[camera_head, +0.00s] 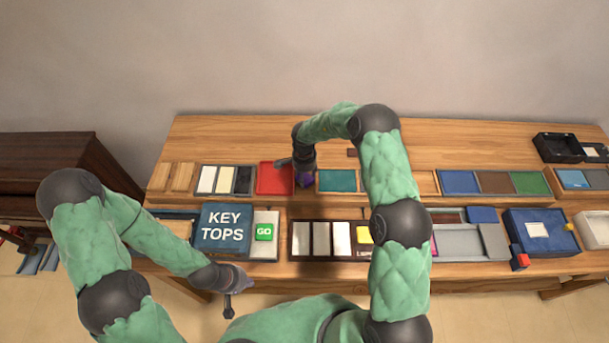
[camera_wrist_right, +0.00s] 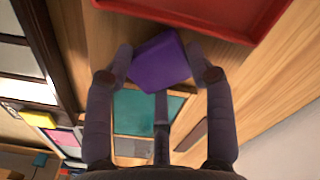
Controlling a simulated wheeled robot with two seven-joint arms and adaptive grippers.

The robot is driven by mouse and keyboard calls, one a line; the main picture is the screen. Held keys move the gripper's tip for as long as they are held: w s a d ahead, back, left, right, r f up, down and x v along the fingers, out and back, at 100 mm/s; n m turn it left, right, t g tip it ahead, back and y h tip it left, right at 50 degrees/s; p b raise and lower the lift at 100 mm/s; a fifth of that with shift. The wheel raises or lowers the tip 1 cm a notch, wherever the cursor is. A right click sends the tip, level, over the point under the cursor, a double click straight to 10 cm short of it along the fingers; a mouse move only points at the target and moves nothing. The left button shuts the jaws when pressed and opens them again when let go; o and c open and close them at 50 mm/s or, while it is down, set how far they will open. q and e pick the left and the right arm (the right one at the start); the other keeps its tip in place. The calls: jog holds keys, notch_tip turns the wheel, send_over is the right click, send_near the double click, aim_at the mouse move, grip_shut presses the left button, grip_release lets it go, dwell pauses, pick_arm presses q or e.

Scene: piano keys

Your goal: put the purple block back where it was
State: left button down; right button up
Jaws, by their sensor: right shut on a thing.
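I cannot tell whether the block touches the table. My left gripper (camera_head: 228,304) is low at the table's front edge, away from the block; its opening is unclear.
A blue KEY TOPS box (camera_head: 224,232) and a green GO button (camera_head: 264,232) stand front left. A key tray (camera_head: 301,252) with a yellow block (camera_head: 364,235) is front centre. A red cube (camera_head: 519,261) is front right.

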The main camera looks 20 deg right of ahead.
jog(key=o, duration=1.2)
jog(key=shift+f, duration=0.1)
notch_tip(320, 180, up, 12)
jog(key=shift+r+p, duration=0.15)
jog(key=shift+p, duration=0.35)
